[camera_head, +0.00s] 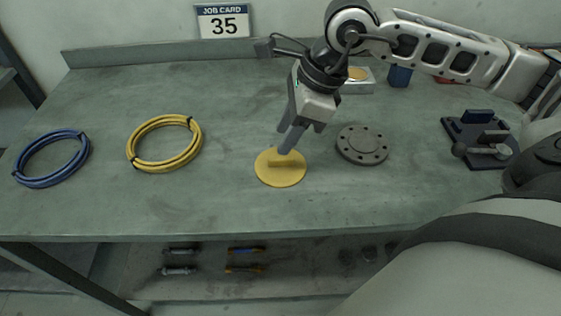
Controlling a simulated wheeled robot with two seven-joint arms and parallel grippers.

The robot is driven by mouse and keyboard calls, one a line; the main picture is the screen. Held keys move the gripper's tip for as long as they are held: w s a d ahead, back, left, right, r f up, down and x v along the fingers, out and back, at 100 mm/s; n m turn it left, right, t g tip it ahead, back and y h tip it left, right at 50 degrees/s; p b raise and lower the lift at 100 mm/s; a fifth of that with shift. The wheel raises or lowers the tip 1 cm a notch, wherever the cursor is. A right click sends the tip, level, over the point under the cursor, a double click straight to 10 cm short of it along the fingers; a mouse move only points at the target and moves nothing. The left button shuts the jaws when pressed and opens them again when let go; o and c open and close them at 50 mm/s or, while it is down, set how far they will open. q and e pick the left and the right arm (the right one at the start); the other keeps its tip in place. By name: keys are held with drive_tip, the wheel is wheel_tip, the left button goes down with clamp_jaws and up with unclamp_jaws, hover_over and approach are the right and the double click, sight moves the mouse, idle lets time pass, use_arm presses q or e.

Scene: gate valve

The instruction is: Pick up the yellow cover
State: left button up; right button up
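The yellow cover (274,178) is a flat round disc with a raised bar handle across its middle. It lies on the grey-green workbench (230,215), near the middle of its front half. My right gripper (287,148) points down at the cover from behind and above, its fingertips close to the bar handle. I cannot tell whether the fingers touch the handle or how far apart they are. My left gripper is not in view.
A grey bolted flange (362,145) lies right of the cover. A yellow cable coil (165,168) and a blue one (50,181) lie left. A dark fixture (482,145) stands at the right. A job card (223,21) stands behind. Bare bench surrounds the cover.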

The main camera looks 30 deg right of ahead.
sight(275, 157)
drive_tip(key=shift+s+p+x, duration=0.15)
drive_tip(key=shift+p+x, duration=0.1)
drive_tip(key=shift+x, duration=1.1)
drive_tip(key=shift+s+p+x, duration=0.15)
drive_tip(key=shift+p+x, duration=0.1)
drive_tip(key=shift+x, duration=1.05)
drive_tip(key=shift+d+f, duration=0.1)
clamp_jaws()
